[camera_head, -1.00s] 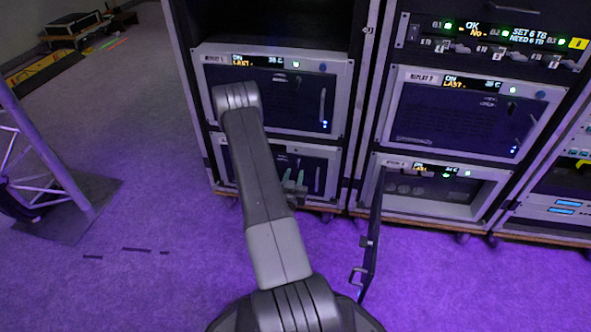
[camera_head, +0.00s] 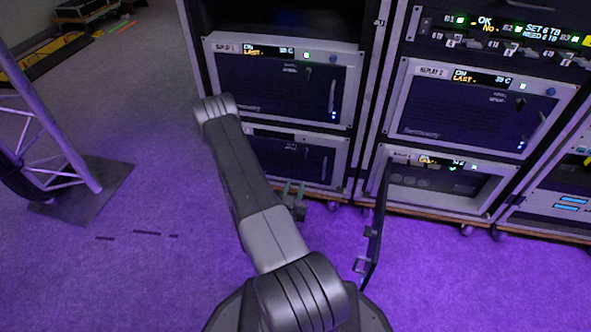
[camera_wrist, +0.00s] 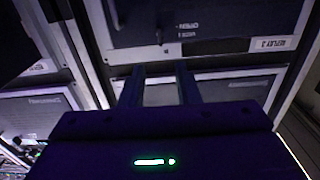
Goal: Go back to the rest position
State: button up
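My gripper (camera_head: 294,190) is partly hidden behind my arm in the head view, low in front of the bottom-left rack unit (camera_head: 318,187). In the wrist view its two dark fingers (camera_wrist: 160,85) stand apart with nothing visible between them. The gripper is open. The front of a rack unit (camera_wrist: 225,25) shows upside down beyond the fingers. My arm rises from the bottom middle and bends at an elbow to the upper left.
A black door (camera_head: 375,225) stands open from the bottom-middle unit (camera_head: 430,204), sticking out right of my arm. More rack units (camera_head: 480,105) stand at the right. A truss leg on a dark base plate (camera_head: 95,205) is at the left.

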aim_at(305, 156)
jog(key=w+d+b, duration=0.1)
jog(key=w, duration=0.3)
jog(key=w+b, duration=0.1)
jog(key=w, duration=0.4)
jog(key=w+d+b, duration=0.1)
jog(key=w, duration=0.3)
jog(key=shift+w+d, duration=0.25)
jog(key=shift+d, duration=0.1)
jog(key=shift+s, duration=0.1)
